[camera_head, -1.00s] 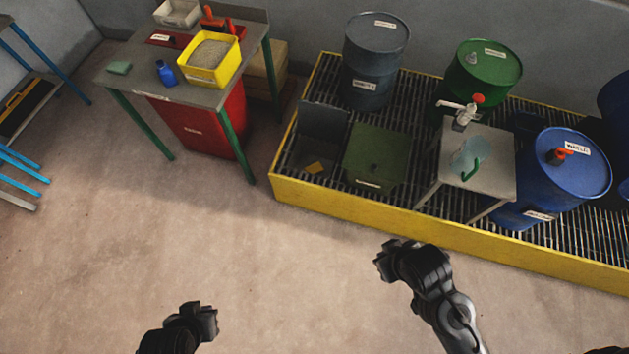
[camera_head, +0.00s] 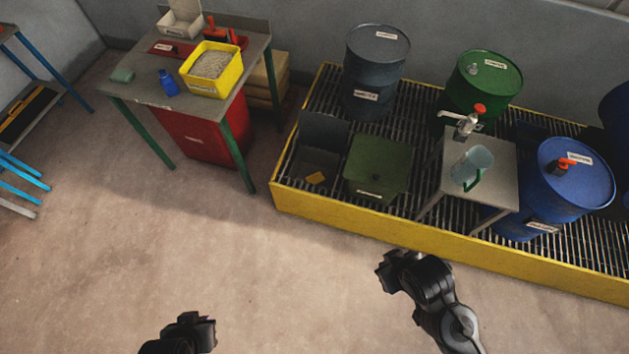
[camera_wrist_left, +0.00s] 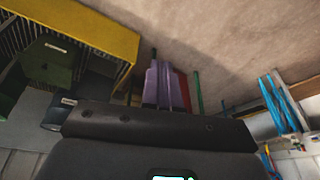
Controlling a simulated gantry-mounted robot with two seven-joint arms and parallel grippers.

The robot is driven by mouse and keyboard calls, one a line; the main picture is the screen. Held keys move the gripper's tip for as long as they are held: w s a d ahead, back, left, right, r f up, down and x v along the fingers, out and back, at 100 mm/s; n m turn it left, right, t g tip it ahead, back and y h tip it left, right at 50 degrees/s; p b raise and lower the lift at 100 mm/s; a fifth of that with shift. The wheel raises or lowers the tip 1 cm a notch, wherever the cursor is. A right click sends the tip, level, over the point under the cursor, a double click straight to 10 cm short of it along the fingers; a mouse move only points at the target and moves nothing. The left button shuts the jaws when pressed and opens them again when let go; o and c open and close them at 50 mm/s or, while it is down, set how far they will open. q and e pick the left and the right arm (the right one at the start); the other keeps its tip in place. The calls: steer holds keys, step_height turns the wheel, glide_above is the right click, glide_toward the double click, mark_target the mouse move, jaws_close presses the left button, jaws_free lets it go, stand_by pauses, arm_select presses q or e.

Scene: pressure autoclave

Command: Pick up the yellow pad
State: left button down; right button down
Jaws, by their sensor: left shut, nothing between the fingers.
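The yellow pad (camera_head: 317,178) is a small flat yellow-orange piece. It lies inside an open dark bin (camera_head: 322,132) with a raised lid, at the left end of the yellow-edged grating. My left gripper (camera_head: 208,330) is at the bottom of the head view, over the floor, well apart from the pad and empty. Its fingers look closed. My right gripper (camera_head: 387,272) hangs in front of the grating's yellow edge, right of and nearer than the pad. Its fingers are too dark to read. In the left wrist view the pad cannot be made out.
A green box (camera_head: 378,165) stands right beside the bin. A small table (camera_head: 490,160) with a clear jug (camera_head: 472,166) stands farther right, among drums. A workbench (camera_head: 150,92) with a yellow tub (camera_head: 212,68) is at upper left. The floor (camera_head: 130,255) in front is clear.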

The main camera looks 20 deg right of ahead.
arm_select(q)
steer(key=c, duration=1.8)
jaws_free()
steer(key=shift+d, duration=0.1)
steer(key=o, duration=1.7)
steer(key=shift+c, duration=0.2)
steer(key=shift+o, duration=0.7)
